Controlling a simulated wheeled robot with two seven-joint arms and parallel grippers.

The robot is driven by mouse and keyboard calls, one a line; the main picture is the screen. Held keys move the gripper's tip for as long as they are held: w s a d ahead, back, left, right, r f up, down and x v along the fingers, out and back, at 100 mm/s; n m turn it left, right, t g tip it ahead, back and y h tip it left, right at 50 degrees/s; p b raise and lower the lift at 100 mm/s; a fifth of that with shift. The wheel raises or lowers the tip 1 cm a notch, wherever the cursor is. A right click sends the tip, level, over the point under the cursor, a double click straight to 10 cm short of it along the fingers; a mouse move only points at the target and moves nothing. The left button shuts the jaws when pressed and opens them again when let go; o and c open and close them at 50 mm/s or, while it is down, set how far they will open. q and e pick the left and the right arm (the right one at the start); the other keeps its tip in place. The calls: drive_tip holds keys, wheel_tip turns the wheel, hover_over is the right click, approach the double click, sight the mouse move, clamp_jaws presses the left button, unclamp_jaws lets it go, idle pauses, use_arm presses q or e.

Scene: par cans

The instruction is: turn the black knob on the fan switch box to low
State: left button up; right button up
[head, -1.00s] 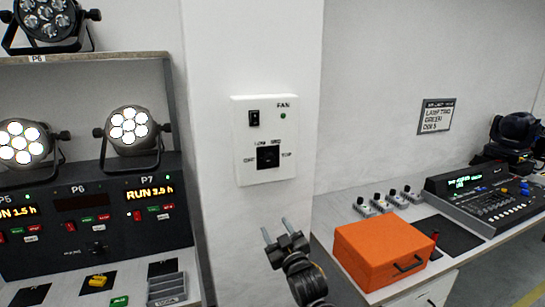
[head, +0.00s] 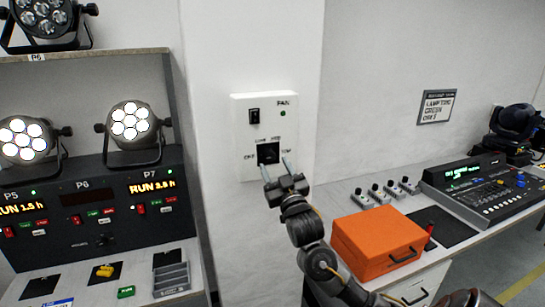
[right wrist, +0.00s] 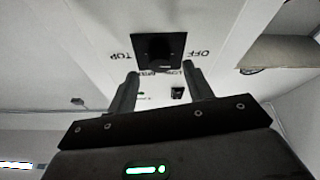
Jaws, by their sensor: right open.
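The white fan switch box (head: 246,120) is on the pillar, with a black rocker switch (head: 254,116) and a green light at its top. Its black knob (head: 268,152) sits on a dark square plate, with labels around it that include OFF and TOP. My right gripper (head: 275,167) is open and empty just below and in front of the knob. In the right wrist view the knob (right wrist: 160,46) lies beyond the two fingertips (right wrist: 161,75), apart from them. I cannot tell which label the knob points to. My left gripper is out of view.
An orange box (head: 375,240) stands on the right bench, below and right of the switch box, near my right arm. A control desk (head: 485,185) is further right. A lamp rack (head: 95,215) with lit par cans is at left.

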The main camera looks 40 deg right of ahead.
sight(270, 155)
drive_tip(key=shift+p+x, duration=0.3)
drive_tip(key=shift+x, duration=1.05)
drive_tip(key=shift+c, duration=0.4)
drive_tip(key=c, duration=0.9)
drive_tip(key=shift+m, duration=0.3)
drive_tip(key=m+g+h, duration=0.1)
drive_tip(key=m, duration=0.2)
drive_tip(key=m+g+h+p, duration=0.1)
drive_tip(key=m, duration=0.2)
drive_tip(key=m+h+p, duration=0.1)
drive_tip(key=m+h, duration=0.1)
drive_tip(key=shift+a+r+m+g, duration=0.2)
drive_tip(key=shift+m+g, duration=0.2)
drive_tip(key=m+g, duration=0.1)
drive_tip(key=m, duration=0.2)
drive_tip(key=m+g+h+p, duration=0.1)
drive_tip(key=m, duration=0.2)
drive_tip(key=shift+a+m+g+h, duration=0.1)
drive_tip(key=shift+m+g+h, duration=0.2)
